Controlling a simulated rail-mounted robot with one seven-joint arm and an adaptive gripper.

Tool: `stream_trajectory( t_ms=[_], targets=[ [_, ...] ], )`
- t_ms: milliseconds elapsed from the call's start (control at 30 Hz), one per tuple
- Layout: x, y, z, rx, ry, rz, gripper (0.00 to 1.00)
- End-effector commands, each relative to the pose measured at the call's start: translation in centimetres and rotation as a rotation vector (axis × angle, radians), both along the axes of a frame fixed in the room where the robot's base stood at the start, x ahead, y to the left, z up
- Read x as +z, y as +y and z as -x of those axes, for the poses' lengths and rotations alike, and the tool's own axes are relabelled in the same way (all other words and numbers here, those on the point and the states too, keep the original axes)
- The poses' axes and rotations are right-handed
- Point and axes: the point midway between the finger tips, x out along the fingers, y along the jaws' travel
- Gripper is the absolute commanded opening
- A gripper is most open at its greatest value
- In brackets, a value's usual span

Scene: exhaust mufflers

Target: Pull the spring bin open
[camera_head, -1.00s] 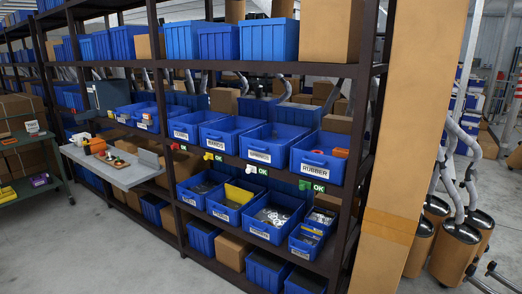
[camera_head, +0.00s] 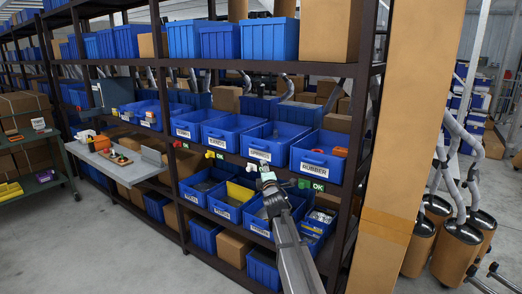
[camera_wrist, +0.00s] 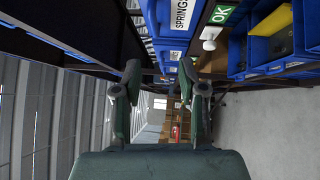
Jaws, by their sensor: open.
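The spring bin is a blue bin with a white "SPRING" label, seen sideways at the top of the wrist view (camera_wrist: 165,42). In the head view it appears to be the blue bin (camera_head: 280,138) left of the rubber bin, though its label is hard to read there. My gripper (camera_head: 267,180) is just below and in front of that bin's front edge. In the wrist view my gripper (camera_wrist: 160,76) has its two fingers apart with nothing between them. It does not touch the bin as far as I can see.
The rubber bin (camera_head: 318,155) stands to the right. A green OK tag (camera_wrist: 222,13) and a white knob (camera_wrist: 208,36) sit by the spring bin. Lower-shelf bins (camera_head: 232,200) lie below.

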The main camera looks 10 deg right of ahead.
Motion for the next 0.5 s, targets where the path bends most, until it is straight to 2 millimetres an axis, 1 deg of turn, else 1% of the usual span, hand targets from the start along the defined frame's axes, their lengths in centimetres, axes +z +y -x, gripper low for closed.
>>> stream_trajectory(
  t_ms=[33, 133, 267, 367, 500],
  targets=[
    [0.4, 0.2, 0.1, 0.006, -0.021, 0.037, 0.41],
    [0.7, 0.4, 0.0, 0.007, -0.036, 0.079, 0.41],
    [0.8, 0.4, -0.9, 0.005, -0.034, 0.09, 0.41],
    [1.0, 0.4, -2.3, 0.004, -0.033, 0.088, 0.41],
    [1.4, 0.4, -4.8, 0.004, -0.032, 0.086, 0.41]
  ],
)
